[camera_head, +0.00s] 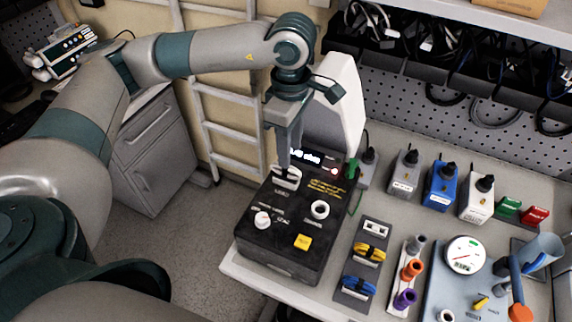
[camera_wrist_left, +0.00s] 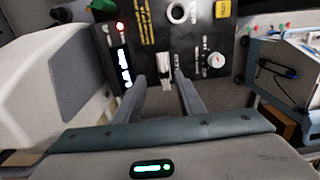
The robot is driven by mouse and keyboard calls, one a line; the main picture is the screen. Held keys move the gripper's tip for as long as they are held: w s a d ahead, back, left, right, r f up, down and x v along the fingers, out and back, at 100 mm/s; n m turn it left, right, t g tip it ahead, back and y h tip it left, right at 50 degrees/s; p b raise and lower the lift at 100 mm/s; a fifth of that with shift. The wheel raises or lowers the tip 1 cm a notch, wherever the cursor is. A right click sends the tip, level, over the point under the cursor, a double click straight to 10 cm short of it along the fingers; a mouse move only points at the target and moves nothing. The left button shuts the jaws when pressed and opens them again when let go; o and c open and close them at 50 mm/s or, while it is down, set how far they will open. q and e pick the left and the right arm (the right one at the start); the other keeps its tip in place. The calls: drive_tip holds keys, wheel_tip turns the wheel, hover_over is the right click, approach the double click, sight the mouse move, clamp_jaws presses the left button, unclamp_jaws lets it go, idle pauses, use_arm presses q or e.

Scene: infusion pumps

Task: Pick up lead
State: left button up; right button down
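A black test box (camera_head: 283,232) stands on the bench, with a white plug-like lead (camera_head: 286,178) in its upper left part. The lead also shows in the left wrist view (camera_wrist_left: 165,72). My left gripper (camera_head: 285,161) points down just above and behind this lead. In the left wrist view my left gripper (camera_wrist_left: 160,78) is open, with a finger on each side of the lead and gaps visible. Yellow (camera_head: 369,253) and blue (camera_head: 359,287) plug-like pieces sit on a dark strip to the right of the box. My right gripper is not in view.
The box carries a white knob (camera_head: 262,220), a yellow button (camera_head: 303,242) and a white ring socket (camera_head: 320,209). A white-framed monitor (camera_head: 341,105) stands close behind my left gripper. Several coloured boxes and a gauge (camera_head: 464,254) fill the bench to the right.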

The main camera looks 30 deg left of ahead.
sight(286, 174)
use_arm(q)
drive_tip(key=shift+f, duration=0.3)
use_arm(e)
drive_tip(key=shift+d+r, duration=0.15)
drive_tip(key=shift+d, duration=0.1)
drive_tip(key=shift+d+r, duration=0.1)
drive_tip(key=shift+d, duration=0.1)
